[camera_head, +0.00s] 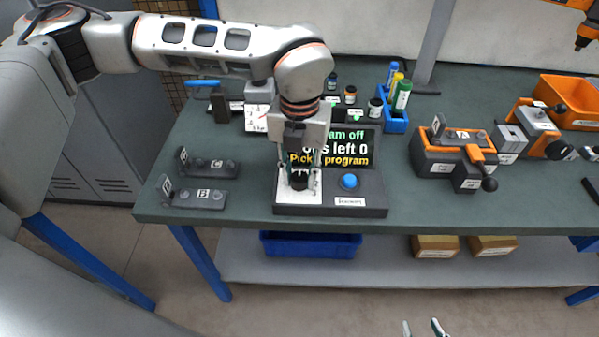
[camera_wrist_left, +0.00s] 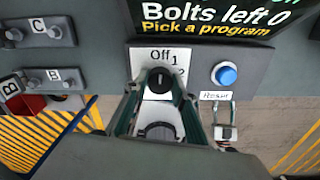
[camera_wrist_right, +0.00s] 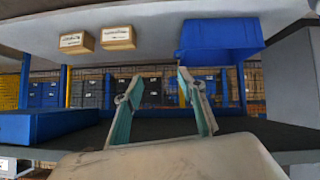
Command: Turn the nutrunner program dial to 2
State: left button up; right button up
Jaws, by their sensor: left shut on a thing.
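The black program dial (camera_wrist_left: 160,82) sits on a white plate marked Off, 1 and 2 on the grey control box (camera_head: 262,210). Its pale mark appears to point up, towards Off. My left gripper (camera_head: 300,182) reaches down from above and is shut on the dial, its fingers on both sides; it hides much of the dial in the head view. The screen (camera_head: 350,148) behind reads "Bolts left 0" and "Pick a program", with a partly hidden line ending in "am off". My right gripper (camera_wrist_right: 160,95) is open and empty, low in front of the bench.
A blue button (camera_head: 349,181) labelled Reset stands right of the dial. Grey holders B (camera_head: 203,195) and C (camera_head: 215,165) lie to the left. An orange and grey fixture (camera_head: 450,150) is to the right. Bottles and a blue rack (camera_head: 395,122) stand behind.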

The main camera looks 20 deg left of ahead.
pick_arm(q)
jog(key=m+p, duration=0.1)
jog(key=m, duration=0.1)
jog(key=shift+r+m, duration=0.15)
jog(key=shift+m, duration=0.15)
jog(key=m+p, duration=0.1)
jog(key=m, duration=0.1)
jog(key=shift+m, duration=0.4)
jog(key=shift+m+p, duration=0.45)
jog(key=shift+m, duration=0.45)
jog(key=m+p, duration=0.1)
jog(key=m, duration=0.2)
jog(key=shift+m, duration=0.3)
jog(key=shift+m+p, duration=0.3)
jog(key=shift+m, duration=2.1)
